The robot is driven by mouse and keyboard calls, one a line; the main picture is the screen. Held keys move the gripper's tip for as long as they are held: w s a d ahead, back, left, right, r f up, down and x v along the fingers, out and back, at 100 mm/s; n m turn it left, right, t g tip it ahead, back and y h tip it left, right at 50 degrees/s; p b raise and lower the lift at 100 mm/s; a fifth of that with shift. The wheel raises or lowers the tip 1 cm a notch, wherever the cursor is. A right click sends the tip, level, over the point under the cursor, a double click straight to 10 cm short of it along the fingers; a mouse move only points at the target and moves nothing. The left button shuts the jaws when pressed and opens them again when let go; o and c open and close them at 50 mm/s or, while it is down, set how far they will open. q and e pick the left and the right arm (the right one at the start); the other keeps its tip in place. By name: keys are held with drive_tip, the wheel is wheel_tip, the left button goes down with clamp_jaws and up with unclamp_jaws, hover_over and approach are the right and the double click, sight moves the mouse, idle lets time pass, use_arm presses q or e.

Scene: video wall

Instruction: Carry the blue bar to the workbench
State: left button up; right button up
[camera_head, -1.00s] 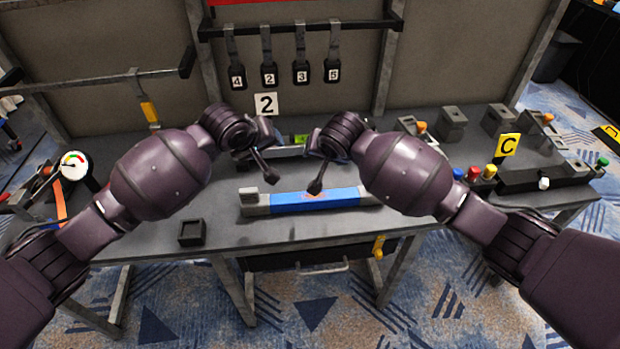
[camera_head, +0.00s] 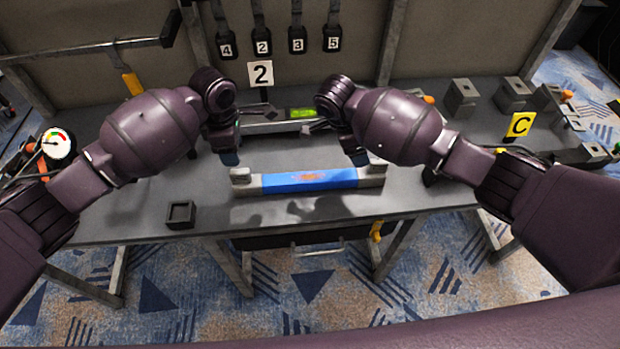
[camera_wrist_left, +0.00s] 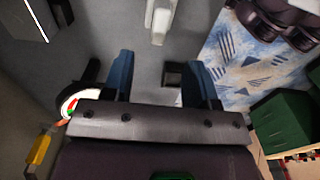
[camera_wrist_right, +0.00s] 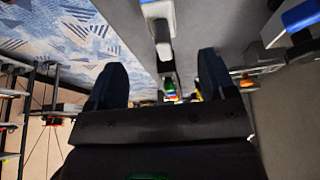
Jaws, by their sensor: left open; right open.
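The blue bar (camera_head: 310,181) lies level on the workbench (camera_head: 130,222), near its front edge, with a grey block at each end. My left gripper (camera_head: 238,143) is open and empty near the bar's left end, apart from it. My right gripper (camera_head: 345,145) is open and empty near the right end. The left wrist view shows open fingers (camera_wrist_left: 160,78) with a pale grey bar end (camera_wrist_left: 160,18) ahead of them. The right wrist view shows open fingers (camera_wrist_right: 162,80) with the other grey end (camera_wrist_right: 160,28) ahead. My arms partly hide the fingers in the head view.
A small black tray (camera_head: 180,214) stands at the bench's front left. A round gauge (camera_head: 57,143) is at the far left. A yellow C sign (camera_head: 520,124) stands right.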

sight(238, 171)
use_arm(q)
wheel_tip(238, 171, down, 11)
drive_tip(key=shift+r, duration=0.1)
use_arm(e)
drive_tip(key=x, duration=1)
drive_tip(key=shift+d+f, duration=0.15)
drive_tip(key=shift+f, duration=0.2)
use_arm(q)
drive_tip(key=c, duration=0.9)
use_arm(e)
drive_tip(key=c, duration=1)
use_arm(q)
clamp_jaws()
use_arm(e)
clamp_jaws()
